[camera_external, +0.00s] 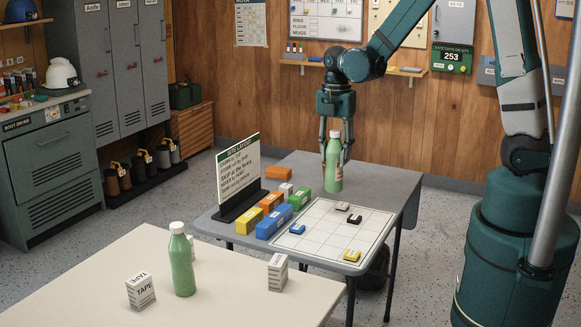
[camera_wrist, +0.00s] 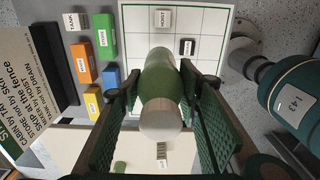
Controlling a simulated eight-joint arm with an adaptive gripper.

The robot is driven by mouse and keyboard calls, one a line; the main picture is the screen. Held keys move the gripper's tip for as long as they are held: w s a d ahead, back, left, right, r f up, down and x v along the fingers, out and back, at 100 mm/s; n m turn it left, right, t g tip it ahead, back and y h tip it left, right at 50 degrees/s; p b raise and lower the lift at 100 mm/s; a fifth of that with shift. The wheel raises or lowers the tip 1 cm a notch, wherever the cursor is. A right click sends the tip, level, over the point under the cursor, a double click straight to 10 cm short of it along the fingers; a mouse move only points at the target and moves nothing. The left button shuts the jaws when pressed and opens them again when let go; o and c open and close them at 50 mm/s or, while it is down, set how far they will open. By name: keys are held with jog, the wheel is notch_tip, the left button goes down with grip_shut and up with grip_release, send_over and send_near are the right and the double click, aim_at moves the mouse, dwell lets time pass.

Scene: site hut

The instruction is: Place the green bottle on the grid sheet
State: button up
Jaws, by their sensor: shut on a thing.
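My gripper (camera_external: 335,150) is shut on a green bottle (camera_external: 333,172) with a white cap, holding it upright over the grey table. In the wrist view the held bottle (camera_wrist: 160,82) is between the two fingers, cap towards the camera, covering part of the grid. The white grid sheet (camera_external: 325,232) lies on the grey table and also shows in the wrist view (camera_wrist: 215,22). In the external view the bottle's base appears at the sheet's far edge; its height above the table cannot be told. A second green bottle (camera_external: 181,262) stands on the cream table.
Small blocks, including a white one (camera_external: 342,206) and a dark one (camera_external: 355,219), sit on the sheet; some cells are clear. Coloured boxes (camera_external: 268,225) and a standing sign (camera_external: 240,175) are left of it. White boxes (camera_external: 141,291) stand on the cream table (camera_external: 235,280).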

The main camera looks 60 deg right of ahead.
aim_at(333, 183)
jog(key=shift+f, duration=0.15)
jog(key=shift+f+b, duration=0.35)
jog(key=shift+f, duration=2.55)
jog(key=shift+f, duration=2)
jog(key=shift+f+b, duration=0.15)
jog(key=shift+b, duration=0.3)
jog(key=o, duration=0.8)
jog(key=shift+r, duration=0.2)
jog(key=shift+r+p, duration=0.9)
jog(key=shift+r, duration=5.1)
